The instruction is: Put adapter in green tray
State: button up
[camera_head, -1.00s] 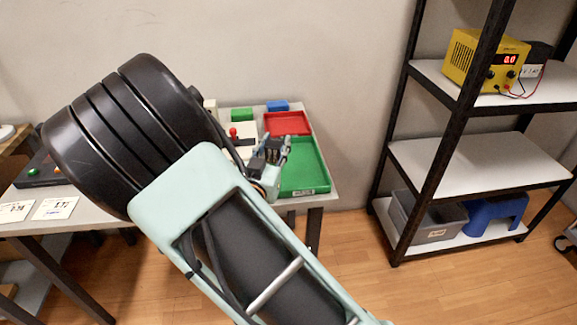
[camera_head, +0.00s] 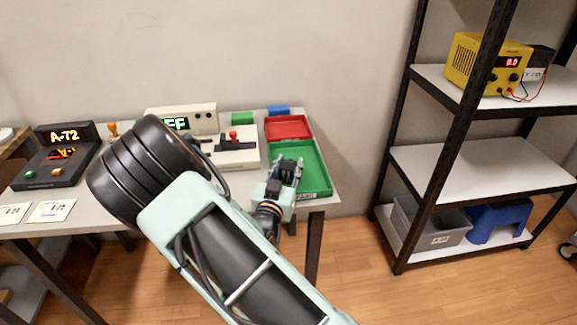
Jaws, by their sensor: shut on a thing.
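The green tray (camera_head: 318,178) lies at the right end of the table, with its right part and front edge in sight. My gripper (camera_head: 288,165) is over the left part of the tray and hides some of it. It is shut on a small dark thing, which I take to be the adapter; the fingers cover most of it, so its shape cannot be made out. I cannot tell how high above the tray floor it is.
A red tray (camera_head: 288,127) adjoins the green tray behind. A white box with a red-knobbed lever (camera_head: 235,150) stands to the left, near a display box (camera_head: 190,118). A black console (camera_head: 57,155) is farther left. A black-framed shelf (camera_head: 460,155) stands right of the table.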

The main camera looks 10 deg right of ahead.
jog(key=shift+f, duration=0.2)
jog(key=o, duration=1.3)
jog(key=shift+c, duration=0.2)
jog(key=shift+r, duration=0.1)
jog(key=shift+r, duration=0.2)
jog(key=v, duration=1.2)
jog(key=shift+p, duration=0.45)
jog(key=shift+f, duration=0.15)
jog(key=shift+a, duration=0.1)
